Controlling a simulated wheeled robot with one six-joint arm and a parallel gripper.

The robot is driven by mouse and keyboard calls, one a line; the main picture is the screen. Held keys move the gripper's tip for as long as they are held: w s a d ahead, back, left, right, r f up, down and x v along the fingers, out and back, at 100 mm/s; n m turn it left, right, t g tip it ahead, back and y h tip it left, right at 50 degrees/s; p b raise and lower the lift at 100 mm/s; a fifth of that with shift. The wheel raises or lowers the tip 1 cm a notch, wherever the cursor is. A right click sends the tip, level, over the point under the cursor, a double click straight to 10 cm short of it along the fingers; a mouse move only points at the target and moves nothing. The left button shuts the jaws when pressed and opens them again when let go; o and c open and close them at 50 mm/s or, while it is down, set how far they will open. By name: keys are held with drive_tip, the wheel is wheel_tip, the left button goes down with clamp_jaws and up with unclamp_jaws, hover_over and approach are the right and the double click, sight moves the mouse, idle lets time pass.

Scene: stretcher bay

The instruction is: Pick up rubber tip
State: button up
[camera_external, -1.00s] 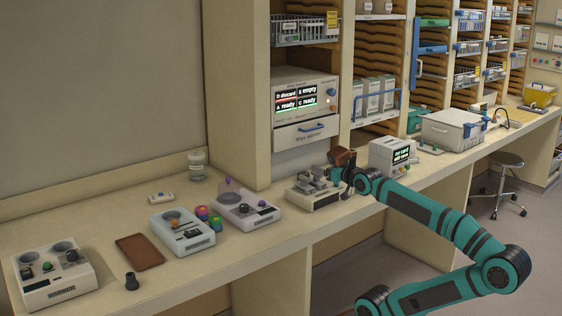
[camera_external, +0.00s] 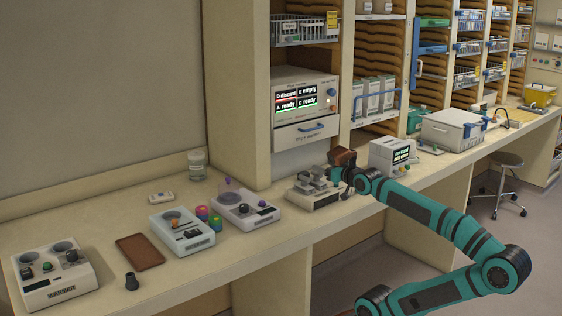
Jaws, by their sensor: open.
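A small dark tip (camera_external: 131,281), likely the rubber tip, stands upright on the counter near its front edge, right of the warmer and in front of the brown tray. My gripper (camera_external: 340,172) is far to its right, above the counter by the grey device with metal blocks. It is open. A brown block-like shape (camera_external: 342,157) shows right at the gripper; I cannot tell whether it is part of the gripper or a thing behind it. The fingertips are small and partly hidden.
The warmer (camera_external: 60,293), a brown tray (camera_external: 139,250), a white device (camera_external: 181,240), coloured rings (camera_external: 203,212) and a domed device (camera_external: 243,214) line the counter. A glass (camera_external: 197,164) stands at the back. The counter (camera_external: 180,288) is clear right of the tip.

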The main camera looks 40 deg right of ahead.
drive_tip(key=w+a+r+n+g+y, duration=0.25)
drive_tip(key=w+a, duration=0.45)
drive_tip(key=a, duration=0.5)
drive_tip(key=w+a+r+n+g+y, duration=0.2)
drive_tip(key=w+a+r+g+y, duration=0.15)
drive_tip(key=w+a, duration=0.65)
drive_tip(key=n+g+h, duration=0.2)
drive_tip(key=n+g, duration=0.5)
drive_tip(key=g, duration=0.2)
hover_over(132, 274)
drive_tip(key=s+d, duration=0.3)
drive_tip(key=d, duration=0.2)
wheel_tip(132, 274, down, 8)
drive_tip(key=f, duration=0.1)
drive_tip(key=x, duration=1.1)
drive_tip(key=shift+w+a+f, duration=0.1)
drive_tip(key=shift+w, duration=0.1)
drive_tip(key=shift+s+x, duration=0.1)
drive_tip(key=shift+x, duration=1.2)
drive_tip(key=shift+s+x, duration=0.15)
drive_tip(key=shift+x, duration=1.15)
drive_tip(key=c, duration=1.1)
